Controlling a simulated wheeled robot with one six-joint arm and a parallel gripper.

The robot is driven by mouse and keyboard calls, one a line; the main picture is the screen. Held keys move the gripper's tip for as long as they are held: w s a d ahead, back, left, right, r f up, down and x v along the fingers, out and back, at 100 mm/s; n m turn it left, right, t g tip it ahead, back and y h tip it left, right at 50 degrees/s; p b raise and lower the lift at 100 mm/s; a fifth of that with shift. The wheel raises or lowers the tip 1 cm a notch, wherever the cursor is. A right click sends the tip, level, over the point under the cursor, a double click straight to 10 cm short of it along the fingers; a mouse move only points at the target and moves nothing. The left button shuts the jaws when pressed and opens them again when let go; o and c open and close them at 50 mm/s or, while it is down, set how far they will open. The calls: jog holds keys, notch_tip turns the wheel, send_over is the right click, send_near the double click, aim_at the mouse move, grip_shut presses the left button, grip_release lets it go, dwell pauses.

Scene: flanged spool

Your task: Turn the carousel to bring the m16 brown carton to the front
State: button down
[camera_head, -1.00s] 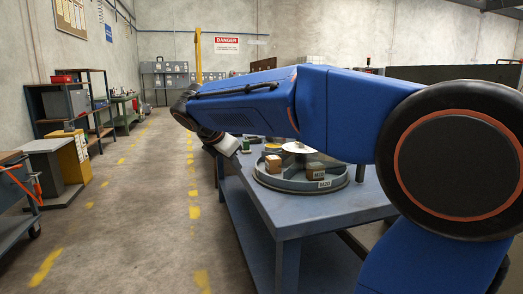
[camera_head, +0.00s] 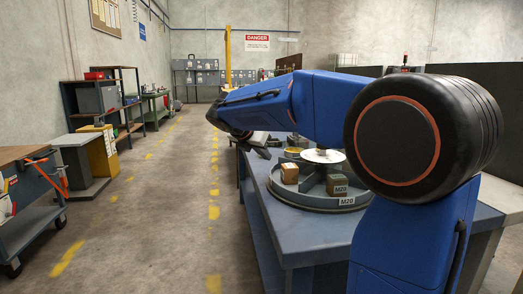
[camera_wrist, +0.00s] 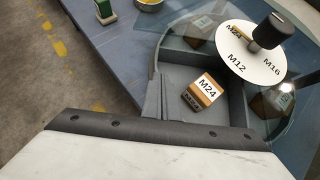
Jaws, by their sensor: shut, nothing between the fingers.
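The carousel is a round grey tray with walled compartments, and its rim (camera_head: 310,205) shows on the blue table in the head view. An M20 label sits on its front rim. A carton marked M20 (camera_head: 337,185) stands behind that label, with a plain brown carton (camera_head: 289,173) to its left. In the wrist view a brown carton labelled M24 (camera_wrist: 202,93) lies in a compartment. A white disc (camera_wrist: 248,55) reads M16 and M12, with a black knob (camera_wrist: 272,31) on top. No carton marked M16 is readable. My gripper (camera_wrist: 160,92) is shut and empty at the carousel's edge.
A green-and-white item (camera_wrist: 104,12) and a yellow round container (camera_wrist: 149,4) stand on the table beyond the carousel. The aisle floor (camera_head: 170,210) left of the table is clear. A trolley (camera_head: 30,195) stands at the far left.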

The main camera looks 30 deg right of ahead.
aim_at(280, 161)
jog(key=x, duration=0.4)
jog(key=shift+w+d+f, duration=0.15)
jog(key=shift+d+f, duration=0.05)
jog(key=shift+d, duration=0.05)
jog(key=shift+w+d+r, duration=0.1)
jog(key=shift+w+d, duration=0.15)
jog(key=shift+d, duration=0.2)
jog(key=shift+w+d+r, duration=0.1)
jog(key=shift+w+d, duration=0.15)
jog(key=shift+d, duration=0.2)
jog(key=shift+w+d, duration=0.4)
jog(key=shift+d, duration=0.2)
jog(key=shift+w+d+f+m+g+h, duration=0.1)
jog(key=shift+w+d+m+g+h, duration=0.05)
jog(key=shift+w+d+m+g, duration=0.25)
jog(key=shift+w+d+m+g+h, duration=0.2)
jog(key=shift+w+d+m, duration=0.15)
jog(key=shift+d, duration=0.2)
